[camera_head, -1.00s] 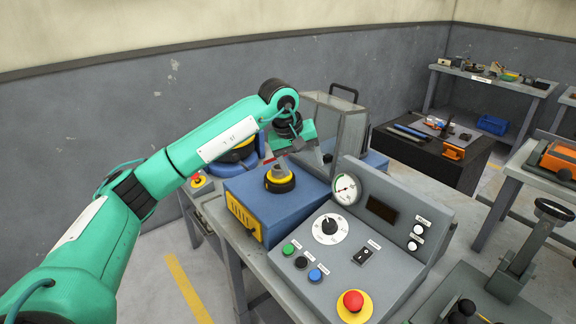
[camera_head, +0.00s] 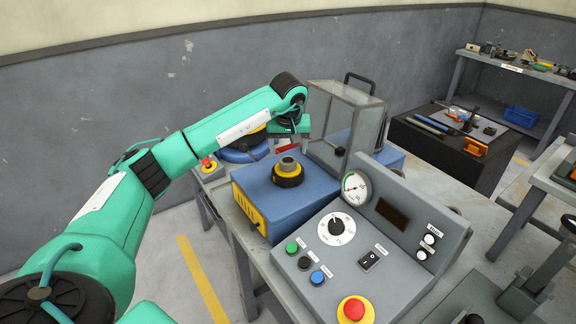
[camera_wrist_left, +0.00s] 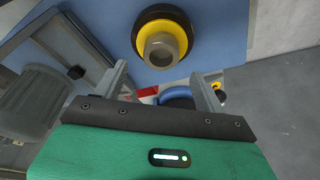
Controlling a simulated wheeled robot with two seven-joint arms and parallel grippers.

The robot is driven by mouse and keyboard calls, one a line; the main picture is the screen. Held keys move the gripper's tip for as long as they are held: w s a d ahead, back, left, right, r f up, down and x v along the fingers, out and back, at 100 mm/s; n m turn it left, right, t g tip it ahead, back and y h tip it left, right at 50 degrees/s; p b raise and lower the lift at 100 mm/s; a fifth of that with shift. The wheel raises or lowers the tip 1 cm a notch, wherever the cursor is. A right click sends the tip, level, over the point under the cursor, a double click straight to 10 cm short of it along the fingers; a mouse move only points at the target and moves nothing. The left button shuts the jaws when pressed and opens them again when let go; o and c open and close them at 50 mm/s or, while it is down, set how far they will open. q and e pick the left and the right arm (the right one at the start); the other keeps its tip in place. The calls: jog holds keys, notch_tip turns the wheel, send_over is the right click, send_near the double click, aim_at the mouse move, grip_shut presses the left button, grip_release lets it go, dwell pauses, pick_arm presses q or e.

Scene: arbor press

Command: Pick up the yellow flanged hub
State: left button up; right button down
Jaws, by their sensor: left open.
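The yellow flanged hub (camera_head: 289,168) has a yellow flange and a grey cylindrical neck. It sits upright on a black ring on top of a blue box (camera_head: 306,191). In the left wrist view the hub (camera_wrist_left: 163,44) shows beyond the fingertips, its hollow neck towards the camera. My left gripper (camera_wrist_left: 160,76) is open and empty, its two grey fingers spread apart. In the head view it hangs just behind the hub, apart from it, and its fingers are mostly hidden. My right gripper is not in view.
A control panel (camera_head: 325,255) with dial, buttons and red emergency stop stands in front of the blue box. A clear guard (camera_head: 338,125) stands close on the right of the hub. A blue round device with yellow (camera_head: 241,148) is behind left.

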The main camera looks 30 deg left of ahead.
aim_at(288, 160)
pick_arm(q)
jog(key=shift+f, duration=0.45)
jog(key=p+x, duration=0.1)
jog(key=x, duration=0.2)
jog(key=shift+s+d+f+p, duration=0.1)
jog(key=shift+s+f+p, duration=0.05)
jog(key=shift+p, duration=0.25)
jog(key=shift+f, duration=0.4)
jog(key=c, duration=1.4)
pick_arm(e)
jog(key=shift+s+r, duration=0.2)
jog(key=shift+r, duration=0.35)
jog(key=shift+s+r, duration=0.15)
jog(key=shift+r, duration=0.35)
